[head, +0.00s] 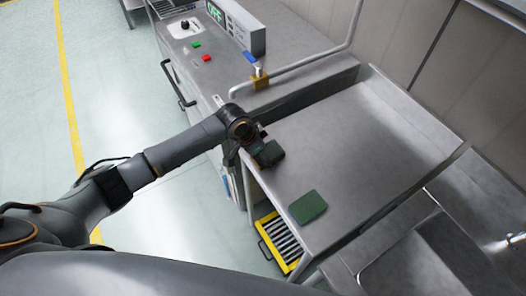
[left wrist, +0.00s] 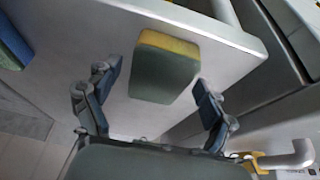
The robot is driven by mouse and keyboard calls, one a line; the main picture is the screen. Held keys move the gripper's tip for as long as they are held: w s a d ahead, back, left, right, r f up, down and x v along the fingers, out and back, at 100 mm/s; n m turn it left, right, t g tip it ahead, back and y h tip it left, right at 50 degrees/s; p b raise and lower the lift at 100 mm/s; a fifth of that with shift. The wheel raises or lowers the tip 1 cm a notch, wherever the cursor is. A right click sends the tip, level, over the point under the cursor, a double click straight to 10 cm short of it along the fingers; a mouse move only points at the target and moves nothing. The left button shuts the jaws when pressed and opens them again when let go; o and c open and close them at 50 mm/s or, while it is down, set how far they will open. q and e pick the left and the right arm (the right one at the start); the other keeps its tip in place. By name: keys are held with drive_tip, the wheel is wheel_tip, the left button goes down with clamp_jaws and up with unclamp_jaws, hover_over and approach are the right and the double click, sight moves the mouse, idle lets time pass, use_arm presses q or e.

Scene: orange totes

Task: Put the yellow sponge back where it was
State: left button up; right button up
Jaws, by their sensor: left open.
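My left gripper (head: 262,150) is at the near left edge of the steel table. In the left wrist view its two fingers (left wrist: 148,108) are open and spread apart. A sponge (left wrist: 165,70) with a green face and a yellow layer lies beyond and between the fingertips, with no clear contact. In the head view a green pad (head: 308,207) lies flat on the table, right of and below the gripper. A dark green block (head: 272,154) shows against the gripper, partly hidden. My right gripper is not in view.
The steel table top (head: 365,140) is mostly clear. A yellow-edged grate (head: 279,240) is below the table's near edge. A steel sink (head: 425,262) is at the lower right.

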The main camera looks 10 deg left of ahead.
use_arm(q)
drive_tip(key=shift+r, duration=0.15)
drive_tip(key=b+v, duration=0.1)
drive_tip(key=v, duration=1.1)
